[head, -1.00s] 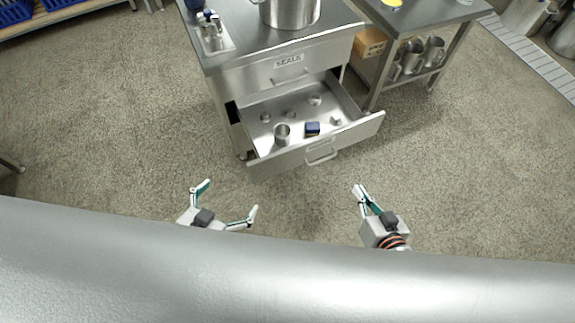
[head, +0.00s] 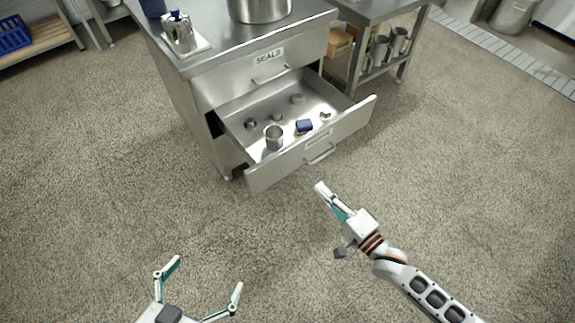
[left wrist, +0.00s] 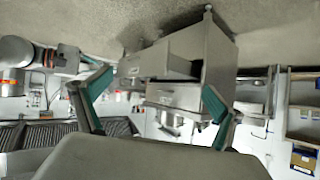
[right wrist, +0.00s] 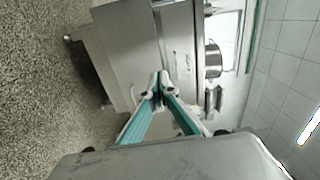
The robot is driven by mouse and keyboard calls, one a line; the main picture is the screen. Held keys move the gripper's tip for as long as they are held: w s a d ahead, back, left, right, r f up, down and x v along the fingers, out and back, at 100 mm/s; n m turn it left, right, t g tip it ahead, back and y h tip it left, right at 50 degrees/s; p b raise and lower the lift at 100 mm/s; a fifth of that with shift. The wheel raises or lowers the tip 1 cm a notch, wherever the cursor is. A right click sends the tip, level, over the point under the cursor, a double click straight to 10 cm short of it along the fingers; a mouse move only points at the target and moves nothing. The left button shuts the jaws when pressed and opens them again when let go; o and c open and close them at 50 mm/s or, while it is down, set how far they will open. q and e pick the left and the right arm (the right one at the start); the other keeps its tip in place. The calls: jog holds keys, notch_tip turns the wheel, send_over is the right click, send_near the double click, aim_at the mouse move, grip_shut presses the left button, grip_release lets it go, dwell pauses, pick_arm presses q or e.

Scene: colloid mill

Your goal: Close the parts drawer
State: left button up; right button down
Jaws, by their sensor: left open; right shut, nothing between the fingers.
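The parts drawer (head: 345,133) is pulled well out of the steel cabinet (head: 178,98), below a shut drawer labelled SEALS (head: 268,57). It holds a metal cup (head: 273,138), a blue block (head: 304,126) and several small metal parts. Its bar handle (head: 320,153) is on the front panel. My right gripper (head: 324,189) is shut and empty, just in front of the drawer front and apart from it in the head view. In the right wrist view its fingertips (right wrist: 160,84) meet before the cabinet. My left gripper (head: 205,272) is open and empty, farther from the drawer, over the floor.
A pot (head: 260,8) and a metal container on a tray (head: 180,36) stand on the cabinet top. A side table (head: 375,15) with metal jugs (head: 388,46) and a cardboard box (head: 339,43) stands to the right. The floor before the drawer is clear.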

jog(key=b, duration=0.2)
send_near(286, 151)
jog(key=x, duration=0.1)
jog(key=b+x, duration=0.1)
jog(key=x, duration=0.3)
jog(key=shift+w+a+f, duration=0.15)
jog(key=shift+f, duration=0.25)
jog(key=shift+w+a+r, duration=0.1)
jog(key=shift+w+a, duration=0.1)
jog(key=shift+w, duration=0.1)
jog(key=shift+w+a+r, duration=0.15)
jog(key=shift+w+r, duration=0.05)
jog(key=shift+w, duration=0.05)
pick_arm(q)
jog(key=d+r, duration=0.1)
jog(key=w+d+r+n, duration=0.1)
jog(key=d, duration=0.1)
jog(key=shift+w+r+t+h, duration=0.15)
jog(key=shift+t+h, duration=0.25)
jog(key=shift+a, duration=0.1)
pick_arm(e)
jog(key=shift+w, duration=0.1)
